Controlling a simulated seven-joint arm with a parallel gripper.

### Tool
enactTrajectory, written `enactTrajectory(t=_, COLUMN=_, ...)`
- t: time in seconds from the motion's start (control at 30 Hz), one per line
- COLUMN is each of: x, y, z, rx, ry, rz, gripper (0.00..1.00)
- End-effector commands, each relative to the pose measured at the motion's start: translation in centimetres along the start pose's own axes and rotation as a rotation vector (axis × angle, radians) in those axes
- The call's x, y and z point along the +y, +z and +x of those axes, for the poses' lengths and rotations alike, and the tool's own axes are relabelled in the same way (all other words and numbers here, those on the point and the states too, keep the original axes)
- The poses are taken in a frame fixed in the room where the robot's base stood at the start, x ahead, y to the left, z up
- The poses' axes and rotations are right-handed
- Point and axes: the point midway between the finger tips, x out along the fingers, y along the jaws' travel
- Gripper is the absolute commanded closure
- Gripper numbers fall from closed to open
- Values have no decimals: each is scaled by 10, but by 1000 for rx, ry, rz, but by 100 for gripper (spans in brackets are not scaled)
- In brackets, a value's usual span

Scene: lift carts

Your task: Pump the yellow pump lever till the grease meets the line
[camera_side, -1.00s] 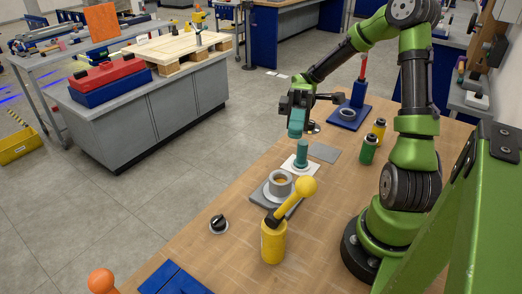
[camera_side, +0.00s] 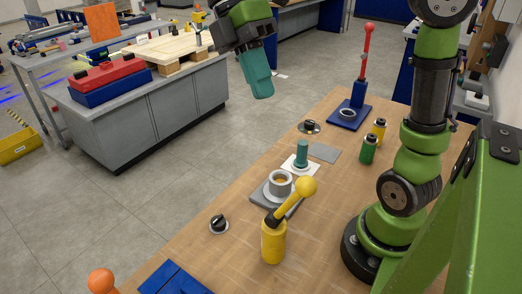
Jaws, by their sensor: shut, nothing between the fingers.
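The yellow pump (camera_side: 273,242) stands upright near the front of the wooden table. Its yellow lever (camera_side: 293,200) tilts up to the right and ends in a round yellow knob (camera_side: 307,187). Just behind it, a grey ring-shaped cup (camera_side: 280,183) sits on a dark grey base and has something yellowish inside. I cannot make out a line in it. My gripper (camera_side: 263,94), with teal fingers, is shut and empty. It hangs high in the upper middle of the picture, well away from the lever.
A teal cylinder (camera_side: 301,152) stands on a white plate behind the cup. Green (camera_side: 368,150) and yellow (camera_side: 379,130) bottles stand to the right. A red lever (camera_side: 366,52) rises from a blue base at the back. A black knob (camera_side: 218,224) is left of the pump.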

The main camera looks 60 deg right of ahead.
Motion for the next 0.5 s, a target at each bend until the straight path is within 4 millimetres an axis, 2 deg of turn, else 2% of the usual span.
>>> enactTrajectory(t=0.17, x=0, y=0, z=20, rx=1, ry=0, rz=2, gripper=100)
enactTrajectory(t=0.5, x=0, y=1, z=85, rx=2, ry=-4, rz=6, gripper=100)
